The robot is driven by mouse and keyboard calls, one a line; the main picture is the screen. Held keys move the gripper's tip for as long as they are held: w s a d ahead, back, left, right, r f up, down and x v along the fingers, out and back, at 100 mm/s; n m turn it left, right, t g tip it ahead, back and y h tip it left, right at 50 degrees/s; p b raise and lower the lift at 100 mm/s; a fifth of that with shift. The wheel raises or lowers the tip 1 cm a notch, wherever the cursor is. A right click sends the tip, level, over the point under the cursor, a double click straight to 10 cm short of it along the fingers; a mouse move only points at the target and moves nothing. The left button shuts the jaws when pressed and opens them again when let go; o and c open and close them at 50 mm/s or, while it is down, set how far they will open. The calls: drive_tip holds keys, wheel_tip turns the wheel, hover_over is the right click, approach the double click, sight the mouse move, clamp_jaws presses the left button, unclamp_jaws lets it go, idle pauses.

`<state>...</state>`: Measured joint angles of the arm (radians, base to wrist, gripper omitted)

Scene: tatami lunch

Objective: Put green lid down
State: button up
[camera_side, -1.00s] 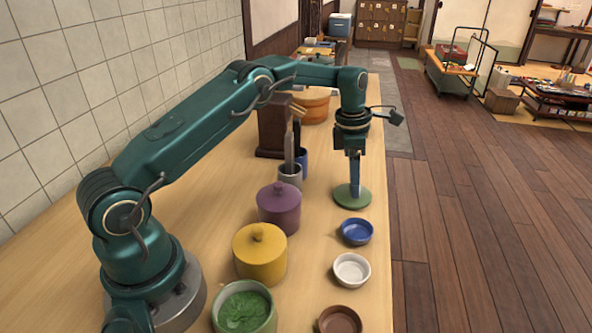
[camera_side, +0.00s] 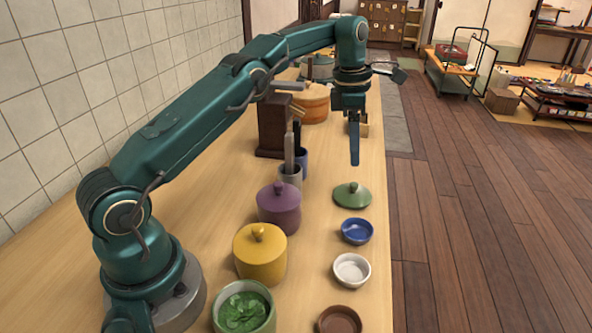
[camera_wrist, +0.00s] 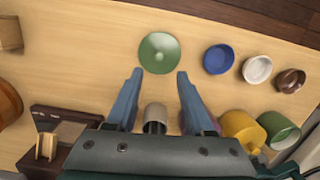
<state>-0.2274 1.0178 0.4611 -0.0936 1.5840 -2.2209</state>
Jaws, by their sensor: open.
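The green lid (camera_side: 352,195) lies flat on the table, knob up, behind the blue bowl in the side view. It also shows whole in the wrist view (camera_wrist: 159,53), just beyond my fingertips. My gripper (camera_side: 354,162) is above the lid, apart from it, with its fingers pointing down. In the wrist view my gripper (camera_wrist: 160,73) is open, with nothing between its fingers. An uncovered green pot (camera_side: 244,308) with leafy green contents stands at the front of the table.
A yellow lidded pot (camera_side: 260,254) and a purple lidded pot (camera_side: 279,210) stand left of the lid. A blue bowl (camera_side: 357,232), a white bowl (camera_side: 351,270) and a brown bowl (camera_side: 339,321) line the right side. Utensils stand in a grey cup (camera_side: 290,177) near a wooden block.

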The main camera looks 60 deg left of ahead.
drive_tip(key=s+d+r+m+t, duration=0.2)
drive_tip(key=s+d+r+m, duration=0.3)
drive_tip(key=s+r+m, duration=0.65)
drive_tip(key=s+f+m, duration=0.2)
drive_tip(key=s+m, duration=0.2)
drive_tip(key=m, duration=0.1)
drive_tip(key=s+d+f+m+t, duration=0.1)
drive_tip(key=s+f+m, duration=0.1)
drive_tip(key=s+m, duration=0.3)
drive_tip(key=s+d+f+m+t, duration=0.1)
drive_tip(key=s+f+m, duration=0.1)
drive_tip(key=s+m, duration=0.3)
drive_tip(key=shift+s+d+f+m+y, duration=0.1)
drive_tip(key=shift+d+f+m+y, duration=0.25)
drive_tip(key=shift+m, duration=0.4)
drive_tip(key=shift+a+r, duration=0.1)
